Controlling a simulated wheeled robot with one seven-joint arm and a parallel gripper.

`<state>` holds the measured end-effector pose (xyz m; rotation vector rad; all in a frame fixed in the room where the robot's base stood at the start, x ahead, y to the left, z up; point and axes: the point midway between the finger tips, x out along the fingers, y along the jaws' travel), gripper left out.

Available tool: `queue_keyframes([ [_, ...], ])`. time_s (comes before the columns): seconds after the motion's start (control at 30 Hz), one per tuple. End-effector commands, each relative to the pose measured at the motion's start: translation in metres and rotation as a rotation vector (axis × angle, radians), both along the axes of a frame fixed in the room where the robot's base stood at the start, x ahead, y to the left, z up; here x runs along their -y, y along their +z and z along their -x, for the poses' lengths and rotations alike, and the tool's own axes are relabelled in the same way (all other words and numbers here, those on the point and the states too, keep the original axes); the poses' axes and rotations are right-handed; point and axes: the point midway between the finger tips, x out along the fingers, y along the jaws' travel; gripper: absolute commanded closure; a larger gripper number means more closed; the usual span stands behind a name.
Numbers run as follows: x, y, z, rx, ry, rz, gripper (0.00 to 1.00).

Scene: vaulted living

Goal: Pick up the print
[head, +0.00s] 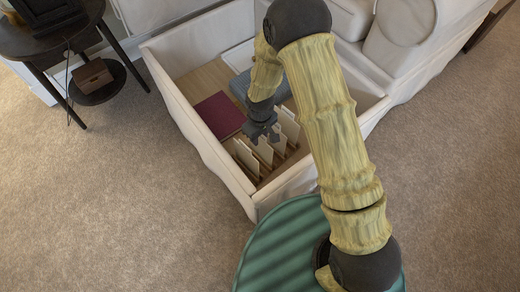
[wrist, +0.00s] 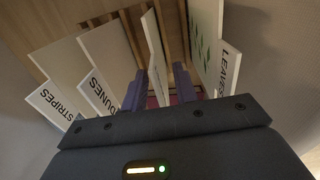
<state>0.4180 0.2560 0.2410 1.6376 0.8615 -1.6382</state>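Several flat prints stand on edge in a wooden slotted rack inside an open cream-walled compartment. In the wrist view, one is labelled STRIPES (wrist: 58,103), one DUNES (wrist: 100,90) and one LEAVES (wrist: 229,68), which shows green leaf shapes. Another print (wrist: 155,58), seen nearly edge-on with no readable label, stands between DUNES and LEAVES. My gripper (wrist: 160,90) points down at the rack, its fingers apart on either side of this print, with gaps visible. In the head view my gripper (head: 263,134) is over the rack; my arm hides its right part.
A dark red flat item (head: 219,115) lies in the compartment left of the rack. The compartment's cream walls (head: 186,118) surround the rack. A dark round table (head: 50,40) with a brown box (head: 92,74) on its lower shelf stands upper left. Carpet (head: 120,200) is clear.

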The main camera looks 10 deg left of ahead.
Motion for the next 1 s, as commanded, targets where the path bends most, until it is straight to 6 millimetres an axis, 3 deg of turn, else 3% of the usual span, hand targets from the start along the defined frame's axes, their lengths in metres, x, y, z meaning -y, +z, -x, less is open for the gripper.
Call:
queue_keyframes([
  [0.47, 0.0001, 0.0006, 0.0, 0.0, 0.0, 0.0, 0.71],
  [0.5, 0.0001, 0.0006, 0.0, 0.0, 0.0, 0.0, 0.73],
  [0.63, 0.0001, 0.0006, 0.0, 0.0, 0.0, 0.0, 0.98],
  [1.0, 0.0001, 0.001, 0.0, 0.0, 0.0, 0.0, 1.0],
])
